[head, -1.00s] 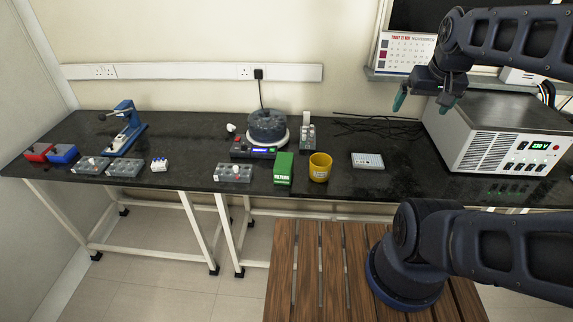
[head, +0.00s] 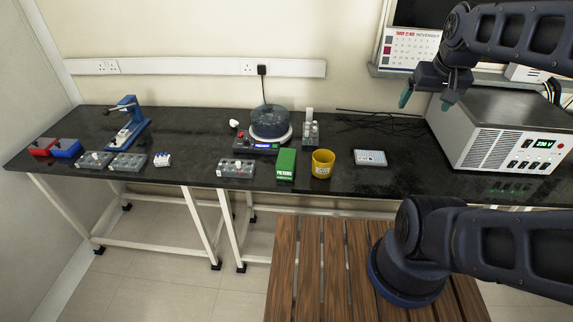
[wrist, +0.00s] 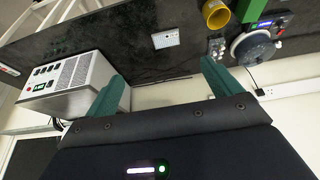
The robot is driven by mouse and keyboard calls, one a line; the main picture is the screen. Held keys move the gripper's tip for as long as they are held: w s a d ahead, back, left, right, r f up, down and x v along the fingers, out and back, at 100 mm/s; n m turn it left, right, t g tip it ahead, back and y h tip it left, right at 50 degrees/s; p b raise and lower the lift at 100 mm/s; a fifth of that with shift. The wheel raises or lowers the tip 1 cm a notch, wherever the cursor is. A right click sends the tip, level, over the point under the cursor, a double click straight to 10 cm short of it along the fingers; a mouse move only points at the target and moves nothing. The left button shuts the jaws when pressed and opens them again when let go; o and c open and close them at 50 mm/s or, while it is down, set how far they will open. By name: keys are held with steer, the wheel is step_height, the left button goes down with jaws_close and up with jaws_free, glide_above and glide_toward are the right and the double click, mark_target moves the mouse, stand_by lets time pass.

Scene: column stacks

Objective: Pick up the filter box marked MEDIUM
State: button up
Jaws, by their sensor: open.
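A green box (head: 286,164) with white lettering, which seems to read FILTERS, stands upright near the front edge of the black bench, just left of a yellow cup. I cannot read the word MEDIUM on it. Part of the green box also shows at the top of the wrist view (wrist: 250,9). My gripper (head: 427,96) is open and empty, up at the right in front of the wall, far to the right of the box and above the bench. Its two green fingers stand wide apart in the wrist view (wrist: 163,82).
The yellow cup (head: 322,164) stands right beside the box. A round device (head: 269,124) and grey blocks (head: 237,169) are behind and left. A white tray (head: 370,158) lies to the right, then a large power supply (head: 508,135). A wooden slatted surface (head: 320,270) is in front.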

steer(key=shift+w, duration=0.1)
steer(key=w+a+f+m+h, duration=0.15)
steer(key=w+a+f, duration=0.35)
steer(key=w, duration=0.5)
steer(key=y, duration=0.1)
glide_toward(287, 157)
steer(key=shift+w+a+f+n, duration=0.15)
steer(key=shift+f+n, duration=0.3)
steer(key=shift+f, duration=0.4)
steer(key=shift+x, duration=4.55)
steer(key=shift+w+f, duration=0.45)
steer(key=shift+f, duration=0.15)
steer(key=shift+f, duration=0.25)
